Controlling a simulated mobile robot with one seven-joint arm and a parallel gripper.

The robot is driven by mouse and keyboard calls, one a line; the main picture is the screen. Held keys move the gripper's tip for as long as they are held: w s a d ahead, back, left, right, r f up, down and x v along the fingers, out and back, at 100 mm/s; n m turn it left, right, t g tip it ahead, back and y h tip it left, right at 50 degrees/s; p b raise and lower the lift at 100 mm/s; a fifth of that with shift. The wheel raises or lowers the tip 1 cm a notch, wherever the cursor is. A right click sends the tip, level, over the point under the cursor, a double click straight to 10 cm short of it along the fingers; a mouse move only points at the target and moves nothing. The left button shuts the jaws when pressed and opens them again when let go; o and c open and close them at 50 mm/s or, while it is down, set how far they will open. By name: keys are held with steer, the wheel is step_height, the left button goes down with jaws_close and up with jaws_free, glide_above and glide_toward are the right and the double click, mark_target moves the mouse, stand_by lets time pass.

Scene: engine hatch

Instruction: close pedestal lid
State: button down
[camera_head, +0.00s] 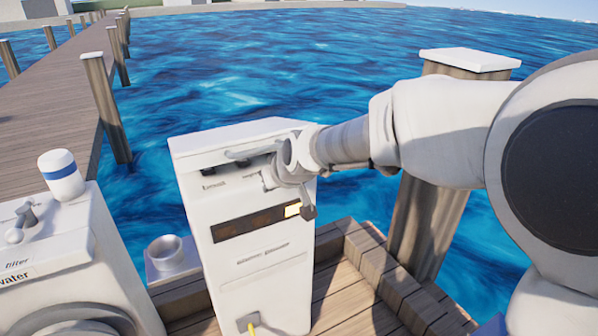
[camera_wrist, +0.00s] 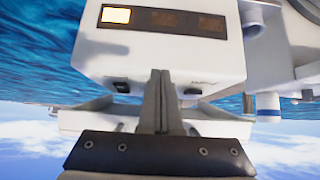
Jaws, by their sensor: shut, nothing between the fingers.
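The white pedestal (camera_head: 255,270) stands upright on the dock, its front toward me. Its pale lid (camera_head: 225,136) is at the top, with a handle (camera_head: 250,153) along the front edge. Dark sockets (camera_head: 208,171) show under that edge, so the lid looks not flush; its exact angle is unclear. My gripper (camera_head: 270,178) is shut and empty, at the upper right of the pedestal front, below the lid edge. The wrist view is upside down: the shut fingers (camera_wrist: 160,78) reach the pedestal's upper front, with the lid (camera_wrist: 75,121) behind them. Contact cannot be told.
A display strip with a lit yellow panel (camera_head: 293,210) is on the pedestal front. A white water unit (camera_head: 60,255) stands at the left, with a blue-banded canister (camera_head: 61,175). A wooden post (camera_head: 430,205) rises behind my arm at the right. Water lies behind.

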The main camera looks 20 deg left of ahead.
steer(key=shift+f, duration=0.55)
steer(key=shift+r, duration=0.1)
stand_by(0.9)
